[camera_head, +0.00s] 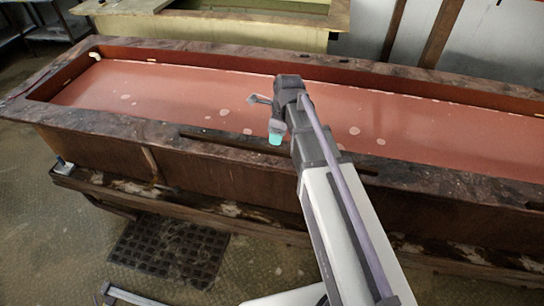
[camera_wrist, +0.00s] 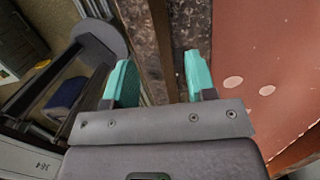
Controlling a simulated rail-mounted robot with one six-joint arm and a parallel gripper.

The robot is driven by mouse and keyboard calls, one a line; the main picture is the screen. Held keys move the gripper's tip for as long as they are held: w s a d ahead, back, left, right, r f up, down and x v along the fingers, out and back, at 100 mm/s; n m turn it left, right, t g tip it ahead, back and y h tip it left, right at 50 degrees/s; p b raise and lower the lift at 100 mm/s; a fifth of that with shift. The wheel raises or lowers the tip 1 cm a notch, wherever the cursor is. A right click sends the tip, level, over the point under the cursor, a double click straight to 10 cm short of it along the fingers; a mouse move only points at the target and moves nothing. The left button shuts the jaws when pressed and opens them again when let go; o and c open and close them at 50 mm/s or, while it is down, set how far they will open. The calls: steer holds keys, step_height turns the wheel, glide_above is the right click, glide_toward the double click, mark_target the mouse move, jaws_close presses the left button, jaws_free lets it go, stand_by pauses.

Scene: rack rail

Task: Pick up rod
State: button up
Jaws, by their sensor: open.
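A long, thin dark strip that looks like the rod (camera_head: 215,138) lies along the near rim of the red-lined trough. My arm hides its middle, and its right part shows beyond the arm. My gripper (camera_head: 275,138) has teal fingertips and is over this near rim. In the wrist view my gripper (camera_wrist: 158,75) is open, with its two teal fingers apart. A narrow brown strip (camera_wrist: 162,45), probably the rod, runs lengthwise in the gap between them. I cannot tell how far below the fingertips it is, and nothing appears gripped.
The trough (camera_head: 100,138) is long, with dark worn rims and a mostly bare red floor (camera_head: 180,95). A pale yellowish box (camera_head: 210,30) stands behind it. A dark grid mat (camera_head: 170,250) lies on the floor in front. The trough's red interior fills the right of the wrist view.

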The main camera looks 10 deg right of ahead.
mark_target(273, 149)
steer(key=f, duration=0.1)
steer(key=f+b, duration=0.1)
steer(key=f, duration=0.1)
steer(key=shift+w+a, duration=0.15)
steer(key=shift+a, duration=0.05)
steer(key=shift+r, duration=0.1)
steer(key=f+b, duration=0.5)
steer(key=shift+w+a+f, duration=0.2)
steer(key=shift+w+a, duration=0.1)
steer(key=shift+r, duration=0.25)
jaws_close()
